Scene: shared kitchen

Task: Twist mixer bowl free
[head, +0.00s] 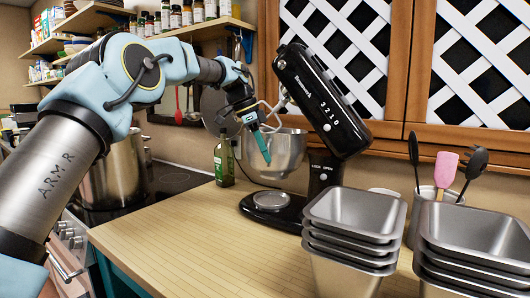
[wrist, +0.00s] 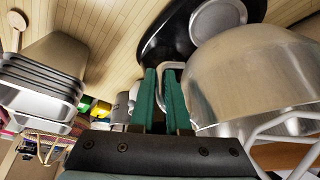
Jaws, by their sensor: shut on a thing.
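The black stand mixer (head: 322,100) stands on the counter with its head tilted up. The silver mixer bowl (head: 290,153) hangs above the mixer's base, apart from the round silver seat plate (head: 271,201), which shows bare. My gripper (head: 264,150) is at the bowl's left side. In the wrist view, the green fingers of my gripper (wrist: 163,80) are shut on the bowl's handle (wrist: 172,72), with the bowl (wrist: 245,75) on the right. The seat plate (wrist: 217,17) and black base (wrist: 165,35) show beyond. The bowl's inside is mostly hidden.
Stacked metal pans (head: 352,230) stand front right of the mixer, with a second stack (head: 475,240) further right. A green bottle (head: 224,163) stands behind left of the bowl. A large pot (head: 115,172) sits on the stove. The left counter (head: 175,235) is clear.

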